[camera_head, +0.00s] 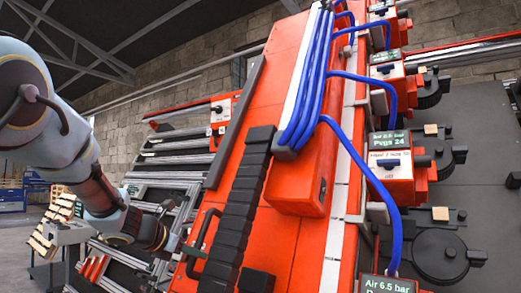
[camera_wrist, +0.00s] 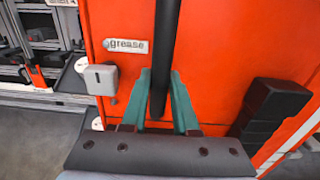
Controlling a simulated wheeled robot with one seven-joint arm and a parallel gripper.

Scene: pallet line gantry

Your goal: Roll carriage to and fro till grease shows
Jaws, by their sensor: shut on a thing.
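The orange carriage (camera_head: 240,215) runs diagonally through the head view, and its flat orange face (camera_wrist: 215,60) fills much of the wrist view. A black bar handle (camera_head: 204,232) stands on its near side; it also shows upright in the wrist view (camera_wrist: 166,35). My gripper (camera_wrist: 161,95) has its teal fingers shut around this bar. In the head view my gripper (camera_head: 184,252) reaches the handle from the left. A white label reading "grease" (camera_wrist: 126,46) is left of the bar, above a small grey box (camera_wrist: 101,79). I cannot make out any grease.
A black segmented cable chain (camera_head: 240,190) runs beside the handle; black blocks (camera_wrist: 272,110) stand right of the bar. Blue hoses (camera_head: 312,75) arch to the orange valve units (camera_head: 390,165) at right. Silver rails (camera_head: 168,160) lie behind my arm.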

